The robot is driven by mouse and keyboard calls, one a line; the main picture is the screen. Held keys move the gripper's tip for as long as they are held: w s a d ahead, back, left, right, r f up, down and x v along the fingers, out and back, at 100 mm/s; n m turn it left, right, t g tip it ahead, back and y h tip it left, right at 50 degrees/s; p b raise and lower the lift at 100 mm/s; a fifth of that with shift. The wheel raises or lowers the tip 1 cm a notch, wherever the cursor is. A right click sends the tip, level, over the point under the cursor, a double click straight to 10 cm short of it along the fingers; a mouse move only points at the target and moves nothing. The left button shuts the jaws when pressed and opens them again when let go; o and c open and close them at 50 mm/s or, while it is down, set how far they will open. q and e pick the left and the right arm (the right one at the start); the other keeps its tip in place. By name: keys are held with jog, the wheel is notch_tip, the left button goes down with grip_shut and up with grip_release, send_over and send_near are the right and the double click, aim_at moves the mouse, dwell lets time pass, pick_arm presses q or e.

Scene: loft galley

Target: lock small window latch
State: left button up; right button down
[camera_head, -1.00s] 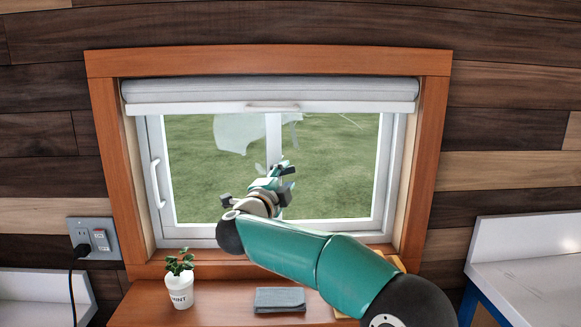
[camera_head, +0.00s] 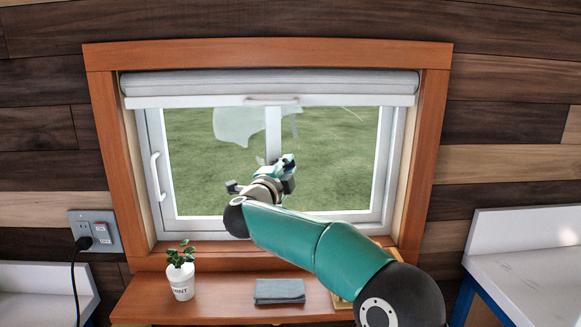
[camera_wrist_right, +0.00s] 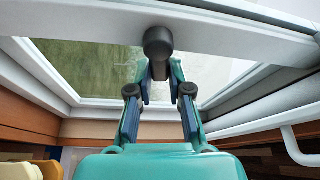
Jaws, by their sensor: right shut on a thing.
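The small window (camera_head: 330,165) is a white sliding frame with a central upright bar, set in an orange wood surround. The window latch (camera_wrist_right: 158,42) is a dark grey rounded knob on the white bar in the right wrist view. My right gripper (camera_wrist_right: 160,78) has its teal fingers closed together on the latch's lower part. In the head view my right gripper (camera_head: 284,170) is in front of the central bar and hides the latch. The latch's turned position is hard to tell. My left gripper is not in view.
A rolled blind (camera_head: 270,85) hangs across the window top. A white handle (camera_head: 157,177) is on the left side of the frame. On the wooden ledge below are a potted plant (camera_head: 181,283) and a folded grey cloth (camera_head: 279,291). A wall outlet (camera_head: 95,233) is at left.

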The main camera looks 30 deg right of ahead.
jog(key=shift+f+m+g+y, duration=0.4)
jog(key=shift+f+m+g, duration=0.15)
jog(key=shift+m, duration=0.75)
jog(key=c, duration=1.1)
grip_release()
jog(key=shift+r, duration=0.1)
jog(key=v, duration=1.2)
jog(key=shift+f, duration=0.25)
